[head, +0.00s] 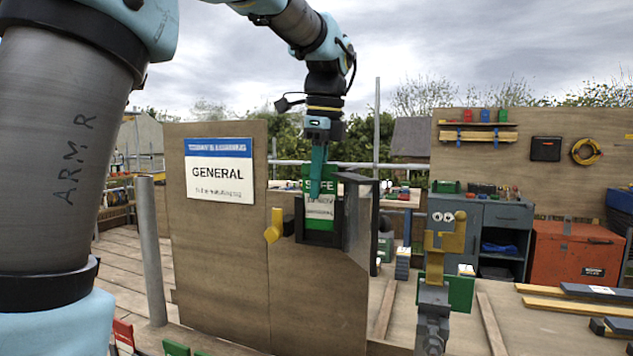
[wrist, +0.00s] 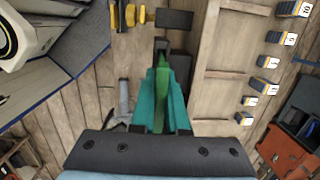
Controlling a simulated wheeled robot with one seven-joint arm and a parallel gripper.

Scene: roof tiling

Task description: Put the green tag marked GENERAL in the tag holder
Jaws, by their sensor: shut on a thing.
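The green tag (head: 322,211) has a white label and the word SAFE at its top; the smaller words are too blurred to read. My gripper (head: 317,194), with teal fingers, comes down from above and is shut on the tag. The dark tag holder (head: 319,239) is on the plywood board, around the tag's lower part in the head view. I cannot tell how deep the tag sits in it.
A yellow part (head: 273,226) sticks out left of the holder. A GENERAL sign (head: 219,170) is on the plywood board (head: 225,260). A dark panel (head: 357,215) stands close on the right. A yellow clamp-like thing (head: 446,245) and an orange toolbox (head: 575,253) are further right.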

